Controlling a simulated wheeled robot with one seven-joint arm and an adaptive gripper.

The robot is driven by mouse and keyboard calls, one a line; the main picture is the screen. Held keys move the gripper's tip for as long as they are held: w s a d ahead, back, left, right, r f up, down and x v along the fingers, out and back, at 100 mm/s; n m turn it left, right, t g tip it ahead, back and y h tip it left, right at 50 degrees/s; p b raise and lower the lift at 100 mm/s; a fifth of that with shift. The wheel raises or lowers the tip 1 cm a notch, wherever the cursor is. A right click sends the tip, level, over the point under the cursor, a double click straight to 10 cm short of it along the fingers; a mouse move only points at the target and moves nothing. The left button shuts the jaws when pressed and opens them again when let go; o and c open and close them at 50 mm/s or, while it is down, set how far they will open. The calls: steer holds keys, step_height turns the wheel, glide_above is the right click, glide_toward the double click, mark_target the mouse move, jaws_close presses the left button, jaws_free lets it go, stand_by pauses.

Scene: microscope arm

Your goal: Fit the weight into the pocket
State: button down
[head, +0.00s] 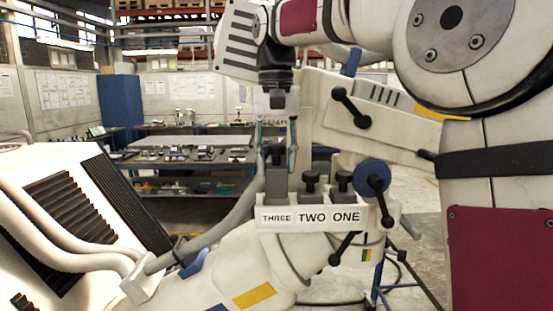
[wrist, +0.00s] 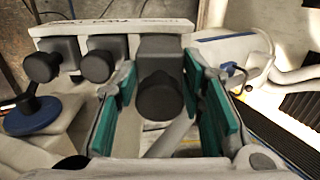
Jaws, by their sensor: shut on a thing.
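My gripper (head: 276,150) points down with its teal-padded fingers on either side of the held weight (head: 277,184), a grey block with a dark round knob. In the wrist view the weight's knob (wrist: 160,97) shows between the pads of my gripper (wrist: 162,112). In the head view the block stands over the THREE end of the labelled holder (head: 309,219), higher than the weights beside it. Its lower end meets the holder's top edge; the pocket itself is hidden, so I cannot tell how deep it sits.
Weight TWO (head: 311,186) and weight ONE (head: 341,183) sit low in the holder, close to the right of the held weight. A blue-rimmed knob (head: 372,176) and black levers (head: 350,106) stand further right. A thick grey hose (head: 235,215) runs at the left.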

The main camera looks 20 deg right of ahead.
mark_target(277, 165)
steer(key=shift+f+p, duration=0.65)
steer(key=shift+f, duration=1.1)
stand_by(3.4)
steer(key=c, duration=1)
jaws_free()
steer(key=shift+o, duration=0.2)
steer(key=shift+f, duration=0.1)
step_height(277, 165, up, 12)
steer(key=shift+r, duration=0.1)
